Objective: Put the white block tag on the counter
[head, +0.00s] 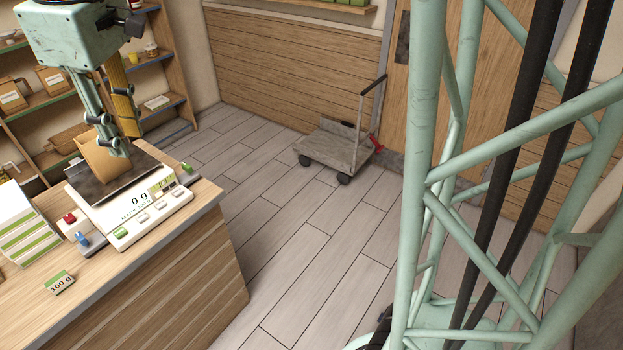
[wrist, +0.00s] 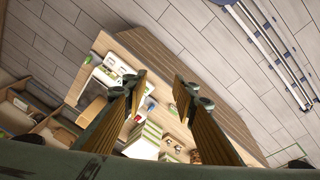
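My gripper (head: 124,142) hangs over the scale at the left of the head view. In the wrist view my gripper (wrist: 161,84) has its two fingers wide apart with nothing between them. The wooden counter (head: 190,262) is below it, and its side shows in the wrist view (wrist: 165,58). A small white and green block marked 100 g (head: 60,283) lies on the counter near the front. I cannot tell a plain white block tag from the other small items. The scale (head: 130,215) reads 0 g.
A tan paper bag (head: 98,160) shows behind my fingers at the scale; whether it rests on the pan is unclear. White and green boxes (head: 25,235) stand left of the scale. A cart (head: 333,150) stands on open floor.

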